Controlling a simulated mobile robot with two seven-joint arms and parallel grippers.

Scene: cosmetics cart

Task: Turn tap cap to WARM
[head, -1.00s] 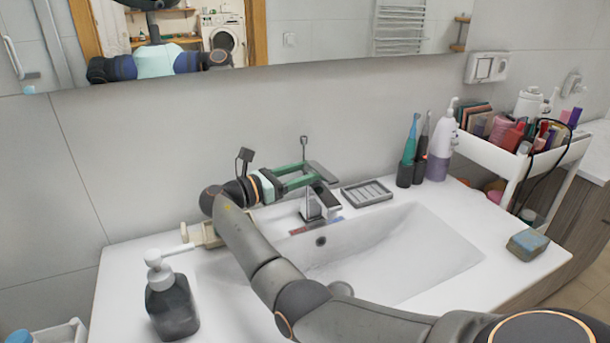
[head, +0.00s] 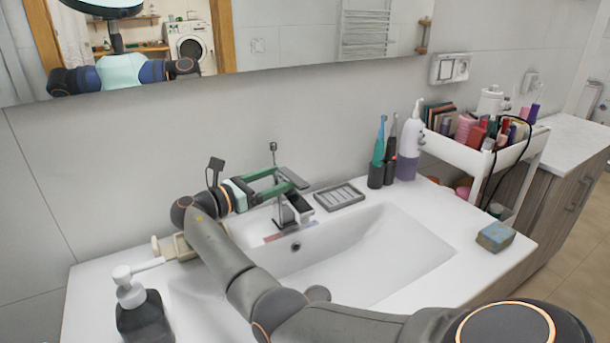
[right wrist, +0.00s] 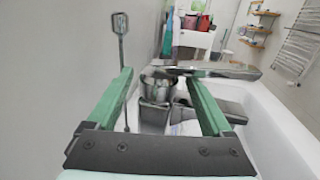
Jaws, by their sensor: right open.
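The chrome tap (head: 284,212) stands at the back of the white sink, and its flat lever cap (head: 293,178) is at the top. A red and blue strip (head: 276,237) lies at its base; any lettering is too small to read. My right gripper (head: 277,180) reaches in from the left at cap height, its green fingers open. In the right wrist view the tap (right wrist: 157,86) shows between the open fingers (right wrist: 159,76), and the cap (right wrist: 222,69) extends to the right beyond them. I cannot tell whether a finger touches it. My left gripper is not in view.
A grey soap tray (head: 339,196) lies right of the tap, with toothbrushes (head: 377,160) and a pump bottle (head: 409,150) beyond. A thin upright rod (head: 274,160) stands behind the tap. A dark soap dispenser (head: 144,318) is at front left. The basin (head: 390,250) is empty.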

